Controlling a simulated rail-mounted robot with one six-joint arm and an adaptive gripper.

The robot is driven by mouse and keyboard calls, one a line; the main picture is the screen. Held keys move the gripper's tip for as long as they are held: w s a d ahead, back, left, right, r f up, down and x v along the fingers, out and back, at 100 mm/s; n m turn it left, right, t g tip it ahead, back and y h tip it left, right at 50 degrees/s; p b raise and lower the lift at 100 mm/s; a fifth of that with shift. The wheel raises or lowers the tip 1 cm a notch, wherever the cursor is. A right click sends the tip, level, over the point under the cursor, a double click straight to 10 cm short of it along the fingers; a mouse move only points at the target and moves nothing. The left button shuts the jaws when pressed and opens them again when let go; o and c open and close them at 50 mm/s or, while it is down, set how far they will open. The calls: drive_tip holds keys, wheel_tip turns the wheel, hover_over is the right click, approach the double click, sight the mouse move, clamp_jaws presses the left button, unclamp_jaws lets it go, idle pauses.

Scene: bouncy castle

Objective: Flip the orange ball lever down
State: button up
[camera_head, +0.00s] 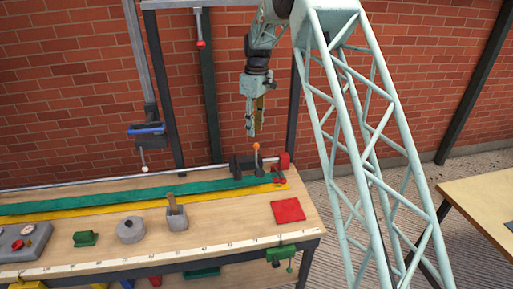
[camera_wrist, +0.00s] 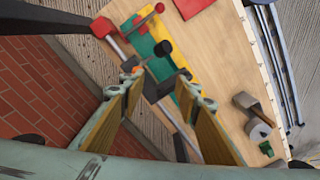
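The orange ball (camera_head: 256,145) tops a thin lever that stands upright from a dark clamp-like mechanism (camera_head: 244,166) at the back right of the workbench. My gripper (camera_head: 254,131) hangs pointing down just above the ball, with a small gap seen in the head view. In the wrist view my gripper's two fingers (camera_wrist: 165,92) are apart, with nothing held between them. The orange ball (camera_wrist: 137,69) shows beside the left fingertip there, partly hidden by it. Whether they touch is unclear. The dark mechanism (camera_wrist: 152,90) lies beyond the gap.
A red block (camera_head: 284,160) sits at the rail's right end. Green (camera_head: 130,194) and yellow (camera_head: 130,206) strips run along the bench. A red square (camera_head: 288,210), a grey block with a wooden piece (camera_head: 176,218) and a grey cylinder (camera_head: 130,230) stand nearer. A lamp-like fixture (camera_head: 148,130) hangs left.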

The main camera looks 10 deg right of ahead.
drive_tip(key=n+p, duration=0.1)
drive_tip(key=n, duration=0.1)
hover_over(256, 145)
drive_tip(key=shift+w+d+f+h, duration=0.1)
drive_tip(key=shift+w+f+h, duration=0.2)
drive_tip(key=shift+w+f, duration=0.25)
drive_tip(key=shift+s+f, duration=0.15)
drive_tip(key=shift+f, duration=0.1)
drive_tip(key=shift+f, duration=6.75)
drive_tip(key=shift+c, duration=0.7)
clamp_jaws()
